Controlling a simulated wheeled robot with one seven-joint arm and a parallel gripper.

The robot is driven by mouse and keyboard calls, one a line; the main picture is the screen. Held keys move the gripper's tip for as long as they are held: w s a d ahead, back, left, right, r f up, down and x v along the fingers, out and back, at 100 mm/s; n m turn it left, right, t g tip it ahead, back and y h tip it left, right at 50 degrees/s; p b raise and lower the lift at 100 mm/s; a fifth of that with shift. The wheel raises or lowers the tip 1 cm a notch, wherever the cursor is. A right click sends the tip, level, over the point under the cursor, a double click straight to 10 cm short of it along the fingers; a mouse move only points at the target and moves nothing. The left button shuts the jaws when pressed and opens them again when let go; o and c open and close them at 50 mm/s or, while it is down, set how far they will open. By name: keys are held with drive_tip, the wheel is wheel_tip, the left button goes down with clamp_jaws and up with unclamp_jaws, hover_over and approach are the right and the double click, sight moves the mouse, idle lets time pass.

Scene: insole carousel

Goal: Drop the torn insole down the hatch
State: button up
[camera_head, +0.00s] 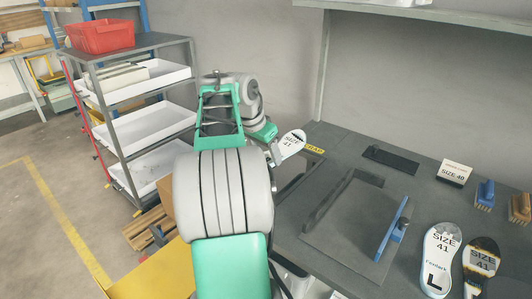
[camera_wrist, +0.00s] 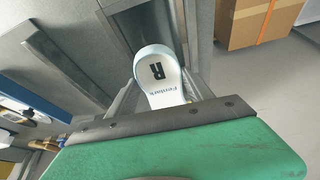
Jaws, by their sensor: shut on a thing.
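A yellow label (camera_head: 314,149), apparently reading SCRAP, marks the hatch area beside the insole. The hatch opening is largely hidden by my arm in the head view. A dark recess (camera_wrist: 136,22) shows behind the insole in the wrist view.
A shelf rack (camera_head: 140,95) stands left.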

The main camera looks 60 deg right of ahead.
wheel_tip(320, 180, down, 7)
drive_tip(key=b, duration=0.6)
drive_tip(key=shift+f, duration=0.1)
drive_tip(key=o, duration=1.4)
drive_tip(key=shift+o, duration=0.2)
drive_tip(key=p+v, duration=0.3)
drive_tip(key=v, duration=0.4)
drive_tip(key=shift+a+r, duration=0.2)
drive_tip(key=shift+r, duration=0.2)
